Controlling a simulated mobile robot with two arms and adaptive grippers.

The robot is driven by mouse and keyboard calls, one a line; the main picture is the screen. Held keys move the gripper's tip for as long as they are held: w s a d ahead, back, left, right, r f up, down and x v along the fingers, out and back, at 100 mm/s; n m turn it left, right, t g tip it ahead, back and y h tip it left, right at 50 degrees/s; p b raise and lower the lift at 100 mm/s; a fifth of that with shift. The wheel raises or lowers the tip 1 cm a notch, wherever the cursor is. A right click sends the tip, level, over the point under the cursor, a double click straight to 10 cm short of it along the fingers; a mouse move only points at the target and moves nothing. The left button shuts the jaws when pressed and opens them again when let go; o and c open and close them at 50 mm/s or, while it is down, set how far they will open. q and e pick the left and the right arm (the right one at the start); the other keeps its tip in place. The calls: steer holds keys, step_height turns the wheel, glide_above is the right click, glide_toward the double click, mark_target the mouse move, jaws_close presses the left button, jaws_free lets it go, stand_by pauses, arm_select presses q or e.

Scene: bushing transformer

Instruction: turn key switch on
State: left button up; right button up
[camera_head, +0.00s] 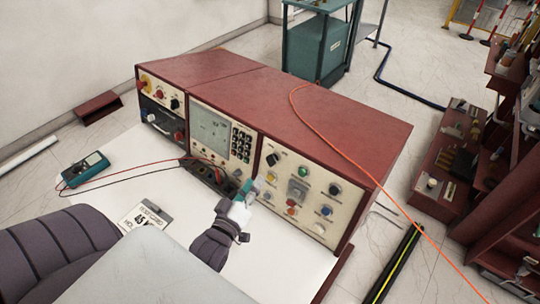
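The red-cased control console (300,110) stands on a white table, with beige front panels of knobs, buttons and a display. Its right panel (315,180) holds a black knob (272,159), a green button (303,172) and several other coloured controls. I cannot tell which control is the key switch; it may be hidden or too small. My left gripper (257,187) is close in front of the lower left of the right panel and covers part of it. Whether its fingers are open or shut, or touch the panel, is unclear. My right gripper is not in view.
A teal multimeter (84,169) with red and black leads lies at the table's left. A small label card (145,216) lies near my arm. An orange cable (330,139) runs over the console to the right. Shelves with parts (450,150) stand at right.

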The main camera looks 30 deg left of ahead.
mark_target(268, 162)
arm_select(q)
steer(key=w, duration=0.3)
steer(key=w+a+p, duration=0.1)
steer(key=w, duration=0.5)
steer(key=shift+w+a+p, duration=0.25)
steer(key=shift+w+p, duration=0.1)
steer(key=shift+p, duration=0.05)
steer(key=shift+w, duration=0.3)
steer(key=shift+f, duration=0.1)
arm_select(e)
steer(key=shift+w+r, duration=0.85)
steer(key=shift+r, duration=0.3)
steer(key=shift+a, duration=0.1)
arm_select(q)
jaws_close()
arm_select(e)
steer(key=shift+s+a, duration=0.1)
